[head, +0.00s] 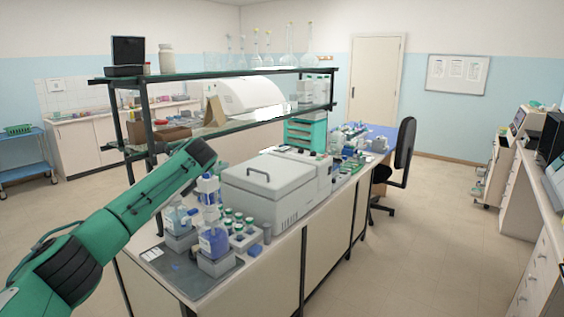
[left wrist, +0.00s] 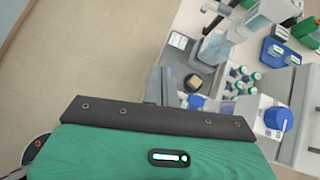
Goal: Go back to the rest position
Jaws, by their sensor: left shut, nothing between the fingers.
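My left arm comes in from the left in the head view, and its dark end is above the near end of the bench (head: 141,280). In the left wrist view my left gripper (left wrist: 160,88) shows only in part beyond its green body and dark edge plate. It is shut and empty, to the left of the bench items. My right gripper is in neither view.
Below my left arm stand a blue-labelled bottle (head: 213,242) and several green-capped vials (head: 238,218). A grey lidded machine (head: 268,188) sits behind them. The two-level shelf (head: 215,74) rises behind my arm. Open floor (head: 420,240) lies right of the bench.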

